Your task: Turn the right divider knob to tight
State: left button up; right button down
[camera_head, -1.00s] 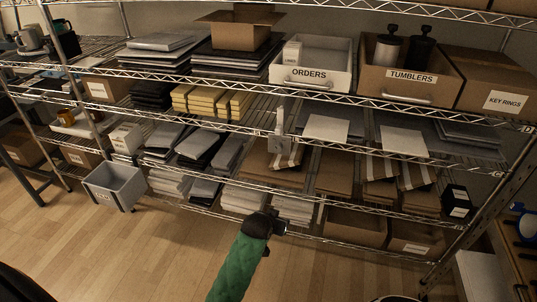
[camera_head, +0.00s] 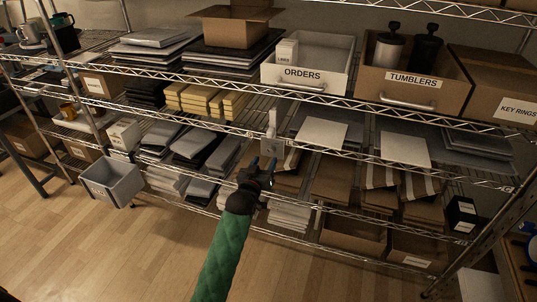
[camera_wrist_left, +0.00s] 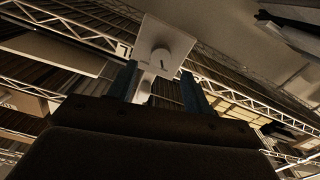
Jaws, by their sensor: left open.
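The divider (camera_head: 271,125) is a pale upright piece at the middle shelf's front edge, with a plate low on its front. In the left wrist view a round pale knob (camera_wrist_left: 161,61) with a dark mark shows on the divider plate (camera_wrist_left: 172,38). I cannot read which setting the mark shows. My left gripper (camera_head: 262,164) is open and empty, just below the divider plate in the head view. In the left wrist view its two fingers (camera_wrist_left: 158,86) point up towards the knob, one on each side below it. My right gripper is not in view.
The wire shelf's front rail (camera_head: 330,147) runs beside the divider. White sheets (camera_head: 320,135) lie to its right, yellow boxes (camera_head: 200,100) to its left. The ORDERS bin (camera_head: 305,78) stands above. A grey bin (camera_head: 112,182) hangs lower left.

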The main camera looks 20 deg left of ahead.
aim_at(270, 152)
pick_arm(q)
jog(key=shift+w, duration=2.4)
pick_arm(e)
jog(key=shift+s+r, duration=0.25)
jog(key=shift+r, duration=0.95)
pick_arm(q)
jog(key=shift+c, duration=0.2)
jog(key=c, duration=0.9)
